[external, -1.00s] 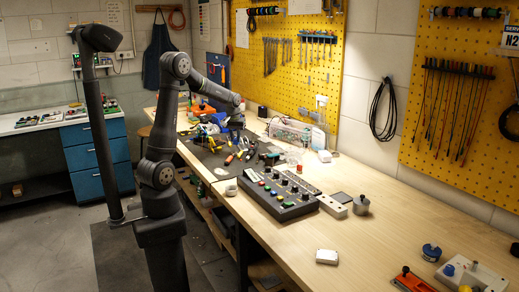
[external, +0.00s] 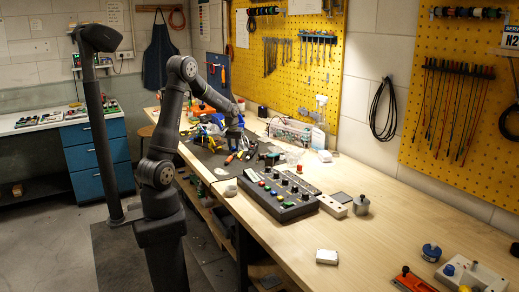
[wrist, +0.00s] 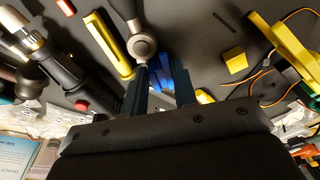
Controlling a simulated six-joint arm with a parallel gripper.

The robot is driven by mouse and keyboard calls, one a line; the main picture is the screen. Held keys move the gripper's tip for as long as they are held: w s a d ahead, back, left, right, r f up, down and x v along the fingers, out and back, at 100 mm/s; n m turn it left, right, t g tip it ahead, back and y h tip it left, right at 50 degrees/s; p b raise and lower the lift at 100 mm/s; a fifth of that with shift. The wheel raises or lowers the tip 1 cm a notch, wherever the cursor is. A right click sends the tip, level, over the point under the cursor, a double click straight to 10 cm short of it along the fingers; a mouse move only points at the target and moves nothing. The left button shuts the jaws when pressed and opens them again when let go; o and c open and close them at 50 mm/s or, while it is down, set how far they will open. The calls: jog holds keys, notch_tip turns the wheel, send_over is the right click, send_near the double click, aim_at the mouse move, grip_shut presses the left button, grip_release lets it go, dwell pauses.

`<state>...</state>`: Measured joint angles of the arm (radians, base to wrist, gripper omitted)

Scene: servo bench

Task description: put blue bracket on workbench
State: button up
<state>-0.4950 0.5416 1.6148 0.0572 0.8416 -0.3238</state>
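The blue bracket (wrist: 166,76) shows in the wrist view at the middle, between the dark fingers of my gripper (wrist: 160,88). It is partly hidden by the fingers and appears to lie on the dark mat. The fingers stand apart with the bracket between them; whether they press on it I cannot tell. In the external view my gripper (external: 234,146) is low over the cluttered mat, and the bracket cannot be made out there.
In the wrist view a yellow-handled tool (wrist: 108,44), a round grey metal part (wrist: 141,46) and a yellow block (wrist: 235,60) lie close around the gripper. A control panel with knobs (external: 278,193) stands in front of the mat. A white box (external: 327,256) sits near the bench edge.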

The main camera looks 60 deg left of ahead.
jog(key=shift+o, duration=0.2)
jog(key=shift+r, duration=0.15)
notch_tip(320, 180, up, 11)
jog(key=s+d, duration=0.1)
jog(key=o, duration=0.4)
jog(key=shift+s+d+r, duration=0.15)
jog(key=shift+s+r, duration=0.05)
jog(key=shift+r, duration=0.3)
